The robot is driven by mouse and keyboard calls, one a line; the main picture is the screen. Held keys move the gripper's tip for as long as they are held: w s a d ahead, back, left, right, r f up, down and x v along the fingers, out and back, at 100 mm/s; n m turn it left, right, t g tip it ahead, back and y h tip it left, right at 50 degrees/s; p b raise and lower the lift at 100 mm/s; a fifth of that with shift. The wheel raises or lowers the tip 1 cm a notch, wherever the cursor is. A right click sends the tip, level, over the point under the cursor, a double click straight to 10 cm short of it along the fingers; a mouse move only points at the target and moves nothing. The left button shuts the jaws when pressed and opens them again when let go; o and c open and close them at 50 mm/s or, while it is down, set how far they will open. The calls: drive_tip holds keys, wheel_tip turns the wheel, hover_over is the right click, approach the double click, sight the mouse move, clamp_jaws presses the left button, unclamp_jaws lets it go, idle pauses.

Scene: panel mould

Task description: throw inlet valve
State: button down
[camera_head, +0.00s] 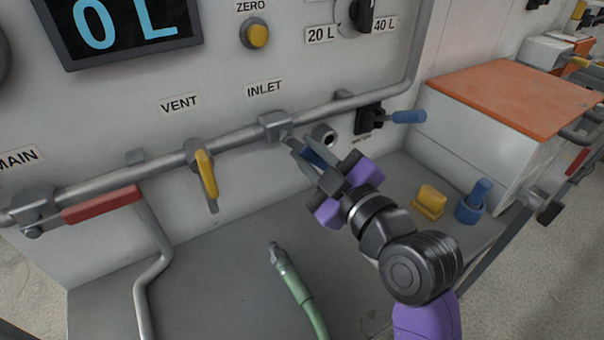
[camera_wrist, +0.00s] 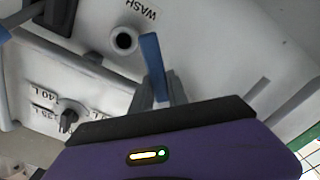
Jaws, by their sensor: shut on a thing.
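The inlet valve (camera_head: 272,124) is a grey body on the pipe below the INLET label (camera_head: 264,88). Its blue handle (camera_wrist: 151,52) shows in the wrist view, running down between my fingers. In the head view my gripper (camera_head: 308,154) reaches up to the valve from the lower right, and only a bit of blue handle shows between its fingers. My gripper (camera_wrist: 165,92) is shut on the blue handle. The fingers and purple gripper body hide the handle's lower part.
The vent valve's yellow handle (camera_head: 206,174) hangs down at the left. A red handle (camera_head: 102,205) lies along the pipe farther left. A blue lever (camera_head: 408,117) sticks out to the right of my gripper. A green hose (camera_head: 299,290), a yellow block (camera_head: 429,201) and a blue piece (camera_head: 473,203) are below.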

drive_tip(key=shift+w+d+r+n+b, duration=0.25)
drive_tip(key=shift+r+n+b, duration=0.1)
drive_tip(key=shift+n+b, duration=0.45)
drive_tip(key=shift+w+d+r+n+b, duration=0.1)
drive_tip(key=shift+d+r+n+b, duration=0.2)
drive_tip(key=shift+n+b, duration=0.5)
drive_tip(key=shift+r+n, duration=0.1)
drive_tip(key=shift+n, duration=0.2)
drive_tip(key=c, duration=1.3)
unclamp_jaws()
drive_tip(key=shift+s, duration=0.1)
drive_tip(key=v, duration=0.7)
drive_tip(key=shift+s+d, duration=0.15)
drive_tip(key=shift+s, duration=0.1)
